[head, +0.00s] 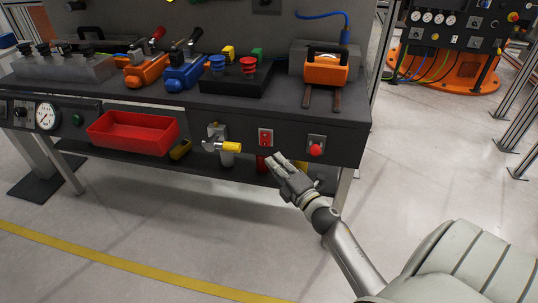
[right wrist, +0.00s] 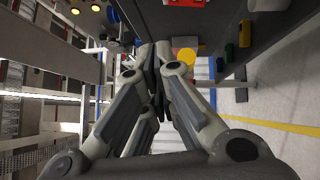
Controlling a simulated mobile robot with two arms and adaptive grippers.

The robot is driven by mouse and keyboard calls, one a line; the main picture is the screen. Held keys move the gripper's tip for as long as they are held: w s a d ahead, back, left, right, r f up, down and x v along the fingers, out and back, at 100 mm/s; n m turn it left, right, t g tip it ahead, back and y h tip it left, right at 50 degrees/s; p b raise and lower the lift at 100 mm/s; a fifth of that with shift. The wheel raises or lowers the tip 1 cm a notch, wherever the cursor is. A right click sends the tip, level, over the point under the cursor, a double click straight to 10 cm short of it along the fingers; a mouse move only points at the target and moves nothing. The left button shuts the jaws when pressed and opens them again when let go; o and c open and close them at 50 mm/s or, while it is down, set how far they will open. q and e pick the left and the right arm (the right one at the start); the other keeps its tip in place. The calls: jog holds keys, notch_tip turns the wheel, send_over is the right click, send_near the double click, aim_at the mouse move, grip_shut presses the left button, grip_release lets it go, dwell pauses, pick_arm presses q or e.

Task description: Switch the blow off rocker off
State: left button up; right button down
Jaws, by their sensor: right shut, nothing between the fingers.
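A red rocker switch (head: 265,138) sits on a small pale plate on the front face of the dark workbench; I take it for the blow off rocker. Its on or off position is too small to tell. My right gripper (head: 274,160) is shut and empty, with its fingertips just below and slightly right of the rocker plate in the head view. I cannot tell whether they touch the bench front. In the right wrist view the closed fingers (right wrist: 155,55) point toward the dark bench, and a red part on a pale plate shows at the top edge. My left gripper is not in view.
A red push button (head: 316,149) is right of the rocker, and a yellow-handled valve (head: 225,147) is left of it. A red tray (head: 133,132) hangs further left. Clamps and an orange-handled block (head: 326,70) stand on the bench top. The floor in front is clear.

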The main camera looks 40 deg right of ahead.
jog(key=shift+s+r, duration=0.1)
jog(key=shift+s, duration=1.1)
